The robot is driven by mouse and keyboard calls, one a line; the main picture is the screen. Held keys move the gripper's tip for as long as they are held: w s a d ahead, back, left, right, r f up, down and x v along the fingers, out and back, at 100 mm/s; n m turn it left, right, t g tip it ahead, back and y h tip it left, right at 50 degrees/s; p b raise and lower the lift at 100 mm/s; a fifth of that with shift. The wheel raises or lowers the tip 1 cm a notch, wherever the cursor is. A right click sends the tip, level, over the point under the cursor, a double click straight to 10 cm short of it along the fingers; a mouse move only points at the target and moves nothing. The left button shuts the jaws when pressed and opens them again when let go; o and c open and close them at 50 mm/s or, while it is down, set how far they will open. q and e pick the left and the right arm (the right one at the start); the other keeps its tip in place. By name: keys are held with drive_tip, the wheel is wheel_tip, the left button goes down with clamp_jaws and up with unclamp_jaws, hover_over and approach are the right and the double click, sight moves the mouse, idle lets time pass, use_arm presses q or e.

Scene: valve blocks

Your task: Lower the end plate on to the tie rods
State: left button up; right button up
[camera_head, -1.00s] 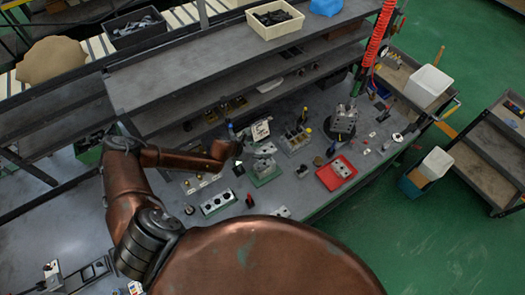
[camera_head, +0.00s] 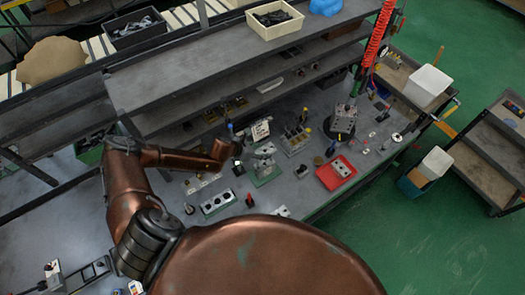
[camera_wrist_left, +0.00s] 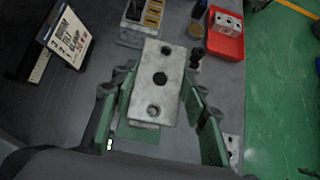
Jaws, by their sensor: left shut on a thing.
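The end plate (camera_wrist_left: 153,94) is a pale grey rectangular plate with three holes in a row. It fills the middle of the left wrist view, between the green-padded fingers of my left gripper (camera_wrist_left: 160,106), which is shut on it. In the head view the left gripper (camera_head: 241,150) is small, beside the pale plate (camera_head: 265,148). A green base (camera_head: 266,176) lies below the plate, and it also shows behind the plate in the wrist view (camera_wrist_left: 137,132). The tie rods cannot be made out; the plate may hide them. My right gripper is not in view.
A red tray (camera_head: 328,178) with a pale block lies to the right. A printed card stand (camera_head: 260,130) and a block with upright pieces (camera_head: 295,139) stand behind. A block with round dark holes (camera_head: 217,203) lies in front. A round black stand (camera_head: 341,126) is further right.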

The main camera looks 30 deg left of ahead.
use_arm(q)
drive_tip(key=shift+p, duration=0.3)
idle(0.5)
drive_tip(key=shift+f+b, duration=0.55)
drive_tip(key=shift+f, duration=0.1)
drive_tip(key=shift+f+b, duration=2.95)
drive_tip(key=shift+f, duration=1.2)
